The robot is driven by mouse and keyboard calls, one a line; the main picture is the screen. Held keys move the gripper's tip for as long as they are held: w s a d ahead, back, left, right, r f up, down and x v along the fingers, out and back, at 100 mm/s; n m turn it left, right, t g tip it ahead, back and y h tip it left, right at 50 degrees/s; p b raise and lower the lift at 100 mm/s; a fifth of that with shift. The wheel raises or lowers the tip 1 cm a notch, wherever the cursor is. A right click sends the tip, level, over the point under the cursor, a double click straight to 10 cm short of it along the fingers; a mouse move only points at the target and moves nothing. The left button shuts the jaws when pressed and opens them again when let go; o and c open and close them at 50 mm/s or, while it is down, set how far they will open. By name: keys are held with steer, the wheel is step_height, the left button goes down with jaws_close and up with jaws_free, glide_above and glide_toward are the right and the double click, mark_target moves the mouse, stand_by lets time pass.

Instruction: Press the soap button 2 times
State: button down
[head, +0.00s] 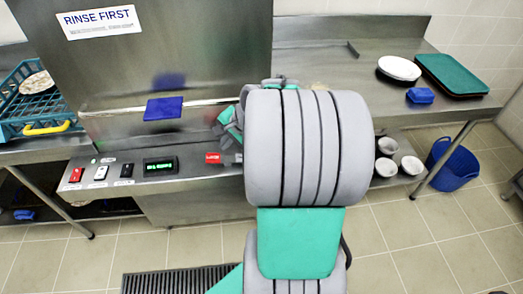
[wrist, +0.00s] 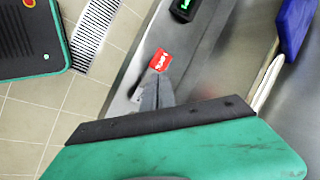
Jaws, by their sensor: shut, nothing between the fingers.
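A red piece with white marks (head: 213,158) is on the steel control panel, right of a green-lit display (head: 160,166). The marks are too small to read, so I cannot tell whether it is the soap button. In the wrist view the red piece (wrist: 161,60) lies just beyond the tips of my gripper (wrist: 158,78). My gripper (head: 226,158) is shut and empty. I cannot tell whether its tips touch the red piece. Farther left on the panel are a red switch (head: 76,175), a white switch (head: 101,172) and a black switch (head: 127,170), with unreadable labels.
The steel machine hood (head: 180,60) with a blue handle (head: 164,108) stands behind the panel. A blue rack (head: 40,100) is at the left. A white plate (head: 400,68), green tray (head: 455,74) and blue sponge (head: 420,96) are on the right counter. My arm hides the middle.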

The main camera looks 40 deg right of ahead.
steer(key=s+d+f+m+t, duration=0.1)
steer(key=s+d+m+t, duration=0.1)
steer(key=d+m, duration=0.8)
steer(key=d+t, duration=0.1)
steer(key=d, duration=0.3)
steer(key=shift+f+p, duration=0.25)
steer(key=shift+p, duration=0.1)
step_height(320, 180, down, 6)
steer(key=b, duration=0.7)
steer(key=shift+f, duration=0.25)
steer(key=shift+f+b, duration=0.5)
steer(key=shift+f, duration=0.65)
steer(key=shift+f, duration=0.1)
steer(key=shift+f, duration=0.3)
